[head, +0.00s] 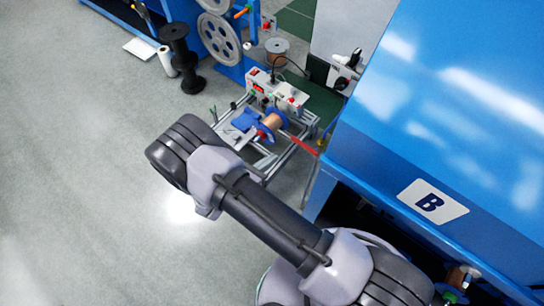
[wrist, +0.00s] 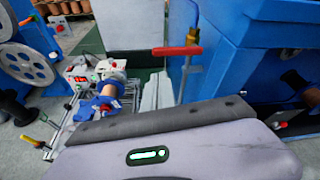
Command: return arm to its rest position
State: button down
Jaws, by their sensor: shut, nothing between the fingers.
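My arm (head: 265,215) crosses the lower middle of the head view, bent with its elbow (head: 172,152) toward the left. My gripper's fingers do not show in either view. In the wrist view a pale grey part of my own body with a dark edge fills the bottom. A copper-coloured spool on a blue holder (head: 270,121) sits on a metal frame beyond my arm; the same spool shows in the wrist view (wrist: 112,91), at left.
A large blue machine (head: 455,80) marked B stands close on the right. A control box (head: 277,91) sits on the metal frame. Black spools (head: 180,58) and pulley wheels (head: 219,37) stand at the back. The grey floor (head: 75,180) at left is clear.

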jog(key=shift+w, duration=0.1)
dwell(0.3)
jog(key=s+d+r+m+g+y, duration=0.1)
jog(key=s+d+r+m+g, duration=0.2)
jog(key=r+m, duration=0.4)
jog(key=d+r+m+g, duration=0.4)
jog(key=d+r+m, duration=0.1)
jog(key=r, duration=0.3)
jog(key=s+d+r+m+g+y, duration=0.1)
jog(key=s+d+r+m+g, duration=0.15)
jog(key=d+r+m, duration=0.45)
jog(key=s+a+r+m+t+y, duration=0.1)
jog(key=s+r+m+y, duration=0.3)
jog(key=r+m, duration=0.4)
jog(key=s+a+r+m+t+y, duration=0.2)
jog(key=s+r+m+t+y, duration=0.1)
jog(key=s+r+m+y, duration=0.2)
notch_tip(320, 180, up, 4)
jog(key=s+m, duration=0.2)
jog(key=shift+s+a+f+m+t+y, duration=0.2)
jog(key=shift+s+m+t+y, duration=0.1)
jog(key=shift+m+t, duration=0.1)
